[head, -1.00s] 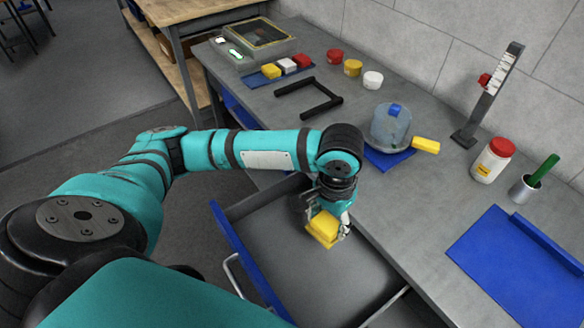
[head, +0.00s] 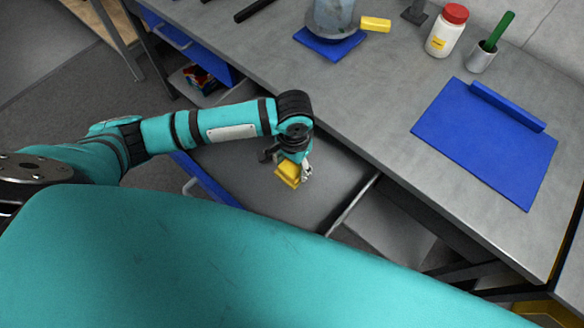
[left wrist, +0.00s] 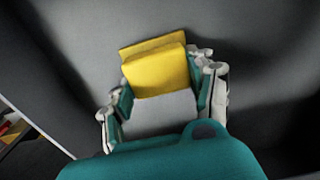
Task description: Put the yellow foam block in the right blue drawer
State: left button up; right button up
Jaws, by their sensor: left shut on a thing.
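The yellow foam block (head: 287,175) is held in my left gripper (head: 293,172), over the grey floor of an open drawer (head: 330,192). The drawer's blue front (head: 205,178) faces left, with a pale handle. In the left wrist view the yellow block (left wrist: 160,76) sits between the fingers of my left gripper (left wrist: 160,92). A second, darker yellow layer shows behind it; I cannot tell whether it is the same block. I cannot tell whether the block touches the drawer floor. My right gripper is not in view.
The grey bench top (head: 380,110) lies right of the drawer. On it are a blue mat (head: 480,145), a red-capped jar (head: 446,32), a cup with a green stick (head: 482,57) and a clear dome on a blue pad (head: 330,47). A yellow piece (head: 376,24) lies beside the dome.

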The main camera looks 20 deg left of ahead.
aim_at(293, 173)
pick_arm(q)
jog(key=shift+f, duration=1.8)
jog(key=o, duration=1.2)
jog(key=shift+f, duration=0.1)
jog(key=shift+c, duration=0.2)
notch_tip(293, 173, up, 12)
jog(key=shift+r+p, duration=0.15)
jog(key=shift+p, duration=0.3)
